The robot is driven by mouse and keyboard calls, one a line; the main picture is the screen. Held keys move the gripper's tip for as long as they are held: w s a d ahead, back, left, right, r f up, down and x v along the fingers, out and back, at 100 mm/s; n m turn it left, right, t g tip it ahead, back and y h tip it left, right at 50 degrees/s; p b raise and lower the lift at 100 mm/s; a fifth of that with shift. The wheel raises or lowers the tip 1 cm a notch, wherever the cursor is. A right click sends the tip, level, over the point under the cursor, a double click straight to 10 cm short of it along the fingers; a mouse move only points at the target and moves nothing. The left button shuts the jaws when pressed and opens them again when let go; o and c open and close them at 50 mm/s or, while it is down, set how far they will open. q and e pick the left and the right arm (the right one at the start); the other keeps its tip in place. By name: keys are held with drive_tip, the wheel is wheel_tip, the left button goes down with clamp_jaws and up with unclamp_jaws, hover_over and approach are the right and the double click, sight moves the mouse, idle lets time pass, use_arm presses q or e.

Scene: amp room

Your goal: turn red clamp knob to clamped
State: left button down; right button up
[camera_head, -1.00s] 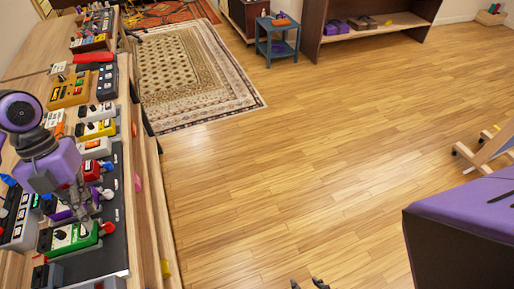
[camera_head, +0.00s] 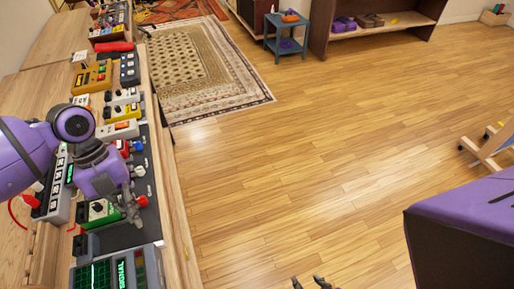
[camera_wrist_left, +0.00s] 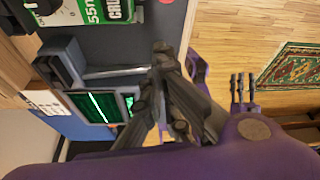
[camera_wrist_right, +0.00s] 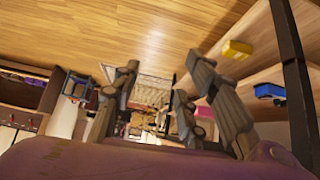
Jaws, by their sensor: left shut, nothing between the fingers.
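A small red knob (camera_head: 142,201) sticks out beside a green-and-white pedal (camera_head: 103,213) near the bench's right edge. In the left wrist view, a sliver of red (camera_wrist_left: 166,1) at the top edge may be the same knob. The green-and-white pedal also shows there (camera_wrist_left: 95,12), cut off. My left gripper (camera_head: 131,213) is shut and empty, pointing down close to the knob and the pedal's right end; I cannot tell whether it touches. My right gripper (camera_head: 311,284) shows only fingertips at the bottom edge; in the right wrist view (camera_wrist_right: 157,82) it is open and empty.
A device with green-lit screens (camera_head: 120,270) stands nearest on the bench, just below the left gripper. Several other pedals line the bench, including a yellow one (camera_head: 93,76). The wooden floor (camera_head: 320,150) to the right is clear. A purple-topped block (camera_head: 465,215) stands at right.

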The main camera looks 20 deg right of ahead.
sight(139, 202)
use_arm(q)
drive_tip(key=x, duration=0.4)
drive_tip(key=shift+s+a+r, duration=0.1)
drive_tip(key=w, duration=0.1)
drive_tip(key=w+f, duration=0.1)
drive_tip(key=shift+w+a, duration=0.25)
drive_tip(key=shift+w, duration=0.05)
drive_tip(key=shift+w+a, duration=0.1)
drive_tip(key=shift+w, duration=0.4)
use_arm(e)
drive_tip(key=shift+a+r, duration=0.1)
drive_tip(key=shift+a, duration=0.35)
